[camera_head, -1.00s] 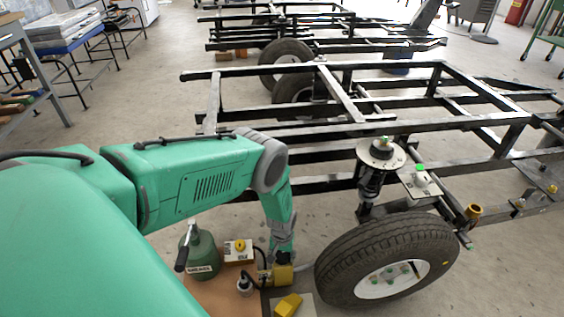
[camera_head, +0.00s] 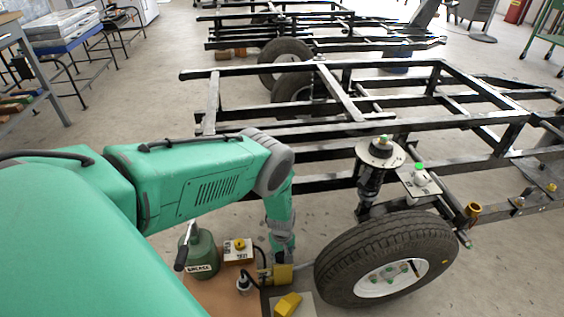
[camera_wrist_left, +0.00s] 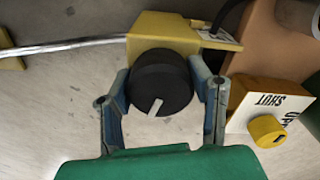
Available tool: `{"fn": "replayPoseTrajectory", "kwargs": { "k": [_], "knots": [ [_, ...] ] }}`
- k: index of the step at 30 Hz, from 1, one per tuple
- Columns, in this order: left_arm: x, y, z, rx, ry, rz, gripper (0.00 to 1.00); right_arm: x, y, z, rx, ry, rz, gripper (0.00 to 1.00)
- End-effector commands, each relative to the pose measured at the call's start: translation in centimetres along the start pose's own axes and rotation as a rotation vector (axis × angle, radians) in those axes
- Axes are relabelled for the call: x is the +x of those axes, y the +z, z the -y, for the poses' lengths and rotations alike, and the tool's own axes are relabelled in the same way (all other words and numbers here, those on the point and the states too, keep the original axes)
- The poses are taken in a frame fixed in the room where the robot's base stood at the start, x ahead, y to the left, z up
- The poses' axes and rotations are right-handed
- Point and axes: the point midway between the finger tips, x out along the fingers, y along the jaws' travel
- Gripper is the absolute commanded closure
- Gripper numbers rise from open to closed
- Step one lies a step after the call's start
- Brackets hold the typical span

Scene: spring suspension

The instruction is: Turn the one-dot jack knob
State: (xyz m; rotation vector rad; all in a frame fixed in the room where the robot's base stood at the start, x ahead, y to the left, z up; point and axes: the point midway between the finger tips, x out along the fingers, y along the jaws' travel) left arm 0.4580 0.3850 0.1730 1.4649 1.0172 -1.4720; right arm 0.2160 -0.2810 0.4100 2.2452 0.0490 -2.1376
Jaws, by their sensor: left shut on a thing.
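A black round knob (camera_wrist_left: 160,84) with a white pointer mark is on a yellow jack block (camera_wrist_left: 185,35) in the left wrist view. The pointer mark points down and slightly left in that view. My left gripper (camera_wrist_left: 162,80) has a finger on each side of the knob and is shut on it. In the head view my left gripper (camera_head: 280,256) reaches down to the yellow jack block (camera_head: 283,274) left of the wheel, and the knob is hidden there. I cannot make out any dot on the jack. My right gripper is not in view.
A white box with a yellow knob (camera_wrist_left: 267,131) and a SHUT label stands close to my right finger in the wrist view. A grease can (camera_head: 201,255), a tyre (camera_head: 385,262) and a black frame (camera_head: 330,128) surround the arm. Another yellow block (camera_head: 288,305) lies nearby.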

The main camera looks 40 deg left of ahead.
Motion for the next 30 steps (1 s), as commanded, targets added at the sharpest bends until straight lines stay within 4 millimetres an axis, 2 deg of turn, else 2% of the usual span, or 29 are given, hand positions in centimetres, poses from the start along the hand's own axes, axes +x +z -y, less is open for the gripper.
{"fn": "replayPoseTrajectory", "kwargs": {
  "k": [1,15,16,17,18,26,30],
  "knots": [
    [-0.37,-0.55,-0.74,-0.008,0.015,-0.012,0.82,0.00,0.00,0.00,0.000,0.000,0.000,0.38],
    [-0.41,-0.68,-0.70,-0.020,0.015,-0.014,0.82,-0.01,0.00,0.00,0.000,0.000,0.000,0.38],
    [-0.41,-0.69,-0.70,-0.020,0.015,-0.014,0.46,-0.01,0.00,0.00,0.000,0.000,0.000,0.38],
    [-0.40,-0.69,-0.68,-0.019,0.015,-0.014,0.35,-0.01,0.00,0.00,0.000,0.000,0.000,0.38],
    [-0.36,-0.64,-0.61,-0.019,0.014,-0.013,0.32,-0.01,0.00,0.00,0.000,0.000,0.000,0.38],
    [-0.17,-0.32,-0.26,-0.019,0.006,-0.006,0.32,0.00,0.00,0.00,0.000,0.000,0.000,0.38],
    [-0.71,-0.31,-0.23,-0.020,0.004,-0.005,0.32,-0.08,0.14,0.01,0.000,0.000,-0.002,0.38]
  ]
}}
